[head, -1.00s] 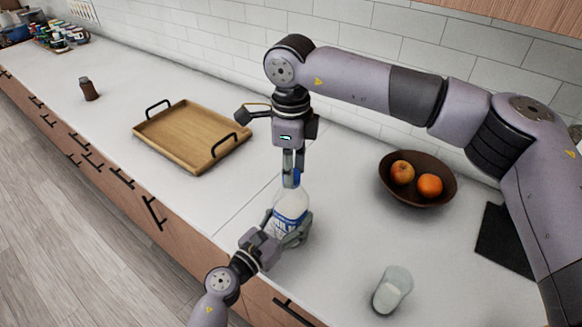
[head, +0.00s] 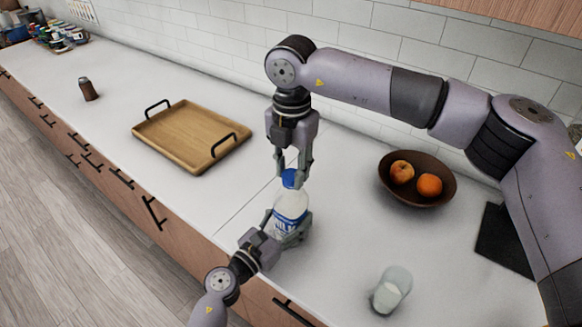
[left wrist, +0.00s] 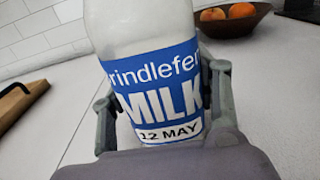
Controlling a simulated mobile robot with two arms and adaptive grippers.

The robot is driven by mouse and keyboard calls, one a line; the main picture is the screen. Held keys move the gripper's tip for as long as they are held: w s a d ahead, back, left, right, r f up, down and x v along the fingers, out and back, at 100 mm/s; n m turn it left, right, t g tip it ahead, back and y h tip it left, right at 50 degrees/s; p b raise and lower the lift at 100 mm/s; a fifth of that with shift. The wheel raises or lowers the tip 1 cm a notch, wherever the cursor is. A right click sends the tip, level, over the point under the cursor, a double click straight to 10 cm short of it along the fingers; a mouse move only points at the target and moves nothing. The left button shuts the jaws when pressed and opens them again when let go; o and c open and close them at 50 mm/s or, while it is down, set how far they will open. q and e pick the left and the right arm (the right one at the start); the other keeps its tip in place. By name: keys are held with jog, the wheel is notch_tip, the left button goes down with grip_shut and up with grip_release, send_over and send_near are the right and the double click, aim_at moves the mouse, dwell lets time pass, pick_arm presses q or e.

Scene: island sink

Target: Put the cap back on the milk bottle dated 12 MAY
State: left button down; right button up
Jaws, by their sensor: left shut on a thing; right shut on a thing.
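The milk bottle (head: 291,206) stands upright on the counter. In the left wrist view the bottle (left wrist: 155,90) shows a blue and white label reading MILK and 12 MAY. My left gripper (head: 287,232) is shut around its lower body. A blue cap (head: 290,178) is at the top of the bottle's neck. My right gripper (head: 292,170) points down from above and is shut on the cap, a finger on each side. I cannot tell whether the cap is fully seated; its lower edge is too small to judge.
A wooden tray (head: 192,138) with black handles lies at the left. A dark bowl (head: 418,192) with fruit and a glass of milk (head: 391,292) stand at the right. A small brown jar (head: 88,90) stands farther left. Counter between them is clear.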

jog(key=m, duration=0.7)
jog(key=shift+m, duration=0.3)
jog(key=m, duration=0.3)
jog(key=shift+m, duration=0.3)
jog(key=shift+r+m, duration=0.15)
jog(key=shift+m, duration=0.65)
jog(key=shift+s+m, duration=0.1)
jog(key=shift+m, duration=1.2)
jog(key=o, duration=0.7)
jog(key=shift+f, duration=0.2)
jog(key=shift+r, duration=0.1)
